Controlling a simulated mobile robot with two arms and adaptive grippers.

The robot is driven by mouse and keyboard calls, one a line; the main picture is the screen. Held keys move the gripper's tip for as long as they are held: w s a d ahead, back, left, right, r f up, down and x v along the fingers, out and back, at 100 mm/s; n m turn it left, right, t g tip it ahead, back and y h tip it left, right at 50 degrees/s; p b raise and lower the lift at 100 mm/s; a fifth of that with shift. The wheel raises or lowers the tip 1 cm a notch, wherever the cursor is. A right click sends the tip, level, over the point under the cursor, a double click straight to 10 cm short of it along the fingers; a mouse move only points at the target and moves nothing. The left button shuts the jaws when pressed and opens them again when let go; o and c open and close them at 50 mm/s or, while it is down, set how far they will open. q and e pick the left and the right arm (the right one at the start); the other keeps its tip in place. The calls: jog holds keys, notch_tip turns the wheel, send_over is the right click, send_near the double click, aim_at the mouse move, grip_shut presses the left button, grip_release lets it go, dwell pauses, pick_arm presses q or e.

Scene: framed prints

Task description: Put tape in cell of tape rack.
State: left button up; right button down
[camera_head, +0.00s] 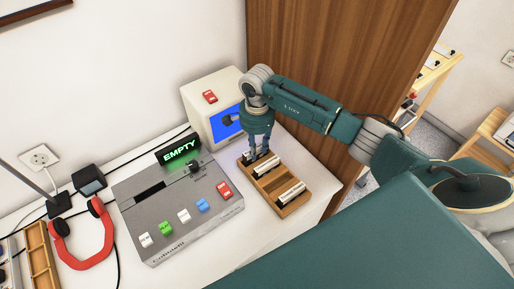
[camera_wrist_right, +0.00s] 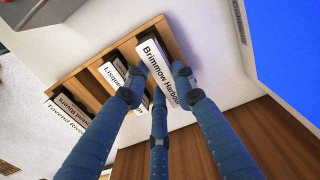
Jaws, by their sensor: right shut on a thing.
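The wooden tape rack (camera_head: 271,182) stands on the white desk, right of the grey player, and shows large in the right wrist view (camera_wrist_right: 92,84). My right gripper (camera_head: 260,156) is at the rack's far end, pointing down. Its fingers (camera_wrist_right: 158,88) are shut on a dark tape with a white label reading "Brimmow Harbour" (camera_wrist_right: 160,68). The held tape is at the rack's end cell; how deep it sits is unclear. Beside it is another white-labelled tape (camera_wrist_right: 112,74). A further tape (camera_head: 291,193) lies toward the near end. My left gripper is not in view.
The grey player (camera_head: 180,207) with coloured buttons is left of the rack. A green "EMPTY" sign (camera_head: 181,150) stands behind it. A blue-screened monitor (camera_head: 227,122) is close behind my gripper. A brown wooden panel (camera_head: 300,50) rises behind. Red headphones (camera_head: 84,262) lie at left.

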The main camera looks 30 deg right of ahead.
jog(key=shift+f, duration=0.8)
jog(key=c, duration=1.4)
grip_release()
notch_tip(320, 180, up, 12)
jog(key=b, duration=0.3)
jog(key=shift+b, duration=0.35)
